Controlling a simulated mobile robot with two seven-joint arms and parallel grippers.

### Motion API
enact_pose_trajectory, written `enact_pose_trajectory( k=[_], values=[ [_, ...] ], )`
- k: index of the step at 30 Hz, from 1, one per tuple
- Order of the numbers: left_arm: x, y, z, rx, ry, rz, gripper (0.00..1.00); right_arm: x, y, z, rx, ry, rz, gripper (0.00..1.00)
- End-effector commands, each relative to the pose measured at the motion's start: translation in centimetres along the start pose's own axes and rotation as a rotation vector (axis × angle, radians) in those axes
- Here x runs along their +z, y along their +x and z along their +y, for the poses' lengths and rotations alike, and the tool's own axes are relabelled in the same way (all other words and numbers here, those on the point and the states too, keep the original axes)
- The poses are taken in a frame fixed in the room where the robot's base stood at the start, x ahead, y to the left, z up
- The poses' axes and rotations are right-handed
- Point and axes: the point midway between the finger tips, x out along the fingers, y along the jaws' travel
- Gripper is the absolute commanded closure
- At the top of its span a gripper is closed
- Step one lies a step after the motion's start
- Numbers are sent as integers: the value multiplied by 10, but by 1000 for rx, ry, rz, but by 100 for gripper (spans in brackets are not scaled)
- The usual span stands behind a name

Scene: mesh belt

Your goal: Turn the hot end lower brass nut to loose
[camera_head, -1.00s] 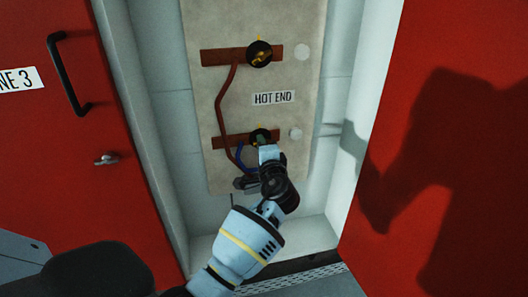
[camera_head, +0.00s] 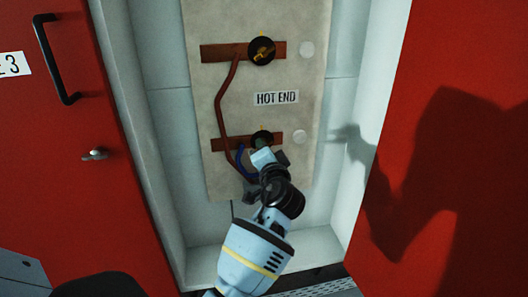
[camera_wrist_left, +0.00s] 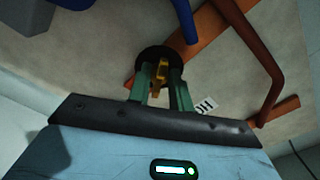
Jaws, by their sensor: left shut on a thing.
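The lower brass nut sits on a black round base on the lower copper bar (camera_head: 222,144), below the HOT END label (camera_head: 276,97). In the head view my gripper mostly hides it. In the left wrist view the brass nut (camera_wrist_left: 162,72) shows between two green fingers, in front of the black disc. My left gripper (camera_head: 262,145) is shut on this nut, its body tilted. The upper brass nut (camera_head: 263,48) on its black base is in plain view on the upper copper bar, untouched. My right gripper is not in view.
A brown cable (camera_head: 221,98) joins the bars at the left, and a blue cable (camera_head: 240,160) leaves the lower bar close to my gripper. Open red doors (camera_head: 130,190) flank the cabinet. White round discs (camera_head: 307,49) lie right of the bars.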

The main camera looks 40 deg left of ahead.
Motion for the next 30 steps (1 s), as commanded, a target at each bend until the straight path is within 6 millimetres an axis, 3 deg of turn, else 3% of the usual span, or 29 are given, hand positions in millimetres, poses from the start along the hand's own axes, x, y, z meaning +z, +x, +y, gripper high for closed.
enact_pose_trajectory(
  k=[10, 11, 12, 23, 30],
  values=[
    [0, 0, 0, 2, -4, 1, 100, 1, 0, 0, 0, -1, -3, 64],
    [0, 0, 0, 2, -4, 1, 75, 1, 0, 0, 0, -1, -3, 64],
    [0, 0, 0, 2, -4, 1, 71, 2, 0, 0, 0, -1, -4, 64],
    [0, -5, 1, 2, -2, 1, 71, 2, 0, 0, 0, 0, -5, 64],
    [0, -40, 2, 4, -4, 1, 71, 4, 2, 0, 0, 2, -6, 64]
  ],
)
